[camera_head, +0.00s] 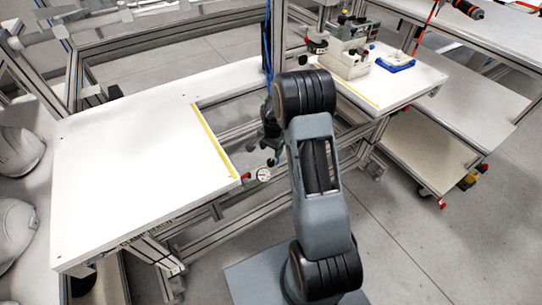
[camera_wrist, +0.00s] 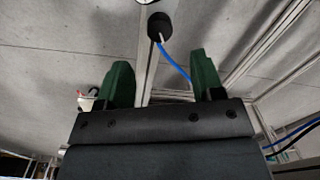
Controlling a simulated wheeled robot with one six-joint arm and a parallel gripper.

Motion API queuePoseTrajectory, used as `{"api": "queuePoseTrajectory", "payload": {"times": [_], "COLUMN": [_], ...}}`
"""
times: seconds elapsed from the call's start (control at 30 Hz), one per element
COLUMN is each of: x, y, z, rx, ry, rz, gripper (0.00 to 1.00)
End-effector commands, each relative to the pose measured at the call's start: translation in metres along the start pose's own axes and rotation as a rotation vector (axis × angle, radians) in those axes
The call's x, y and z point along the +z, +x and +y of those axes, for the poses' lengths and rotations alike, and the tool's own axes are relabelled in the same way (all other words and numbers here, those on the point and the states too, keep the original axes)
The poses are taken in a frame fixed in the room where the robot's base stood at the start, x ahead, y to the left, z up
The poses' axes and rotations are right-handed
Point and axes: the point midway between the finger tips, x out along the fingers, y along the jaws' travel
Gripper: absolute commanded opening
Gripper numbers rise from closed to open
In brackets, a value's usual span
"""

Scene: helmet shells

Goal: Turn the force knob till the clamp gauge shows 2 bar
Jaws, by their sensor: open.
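A small round white dial (camera_head: 264,174), which looks like the clamp gauge, shows beside the right front corner of the left table; its reading is too small to make out. In the wrist view a black round knob-like part (camera_wrist: 160,25) sits beyond my fingertips, with a blue hose by it; I cannot tell for sure that it is the force knob. A white edge, perhaps the dial, is cut off at the top of that view. My gripper (camera_wrist: 160,75) is open and empty, its two green fingers apart and short of the black part. In the head view my arm partly hides it.
The white left table (camera_head: 120,165) has a yellow strip (camera_head: 212,140) along its right edge and a small red part (camera_head: 246,176) at the corner. A right table holds a grey machine (camera_head: 347,55) and a blue tray (camera_head: 396,62). Aluminium rails cross the gap between the tables.

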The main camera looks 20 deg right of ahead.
Motion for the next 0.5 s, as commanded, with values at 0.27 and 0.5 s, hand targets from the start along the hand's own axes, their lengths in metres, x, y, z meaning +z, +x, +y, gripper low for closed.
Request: {"api": "queuePoseTrajectory", "payload": {"times": [0.27, 0.5], "x": [0.000, 0.000], "y": [-0.044, -0.057], "z": [0.000, 0.000], "rx": [-0.002, 0.000], "ry": [0.000, 0.000], "rz": [0.002, 0.000], "gripper": [0.61, 0.61]}}
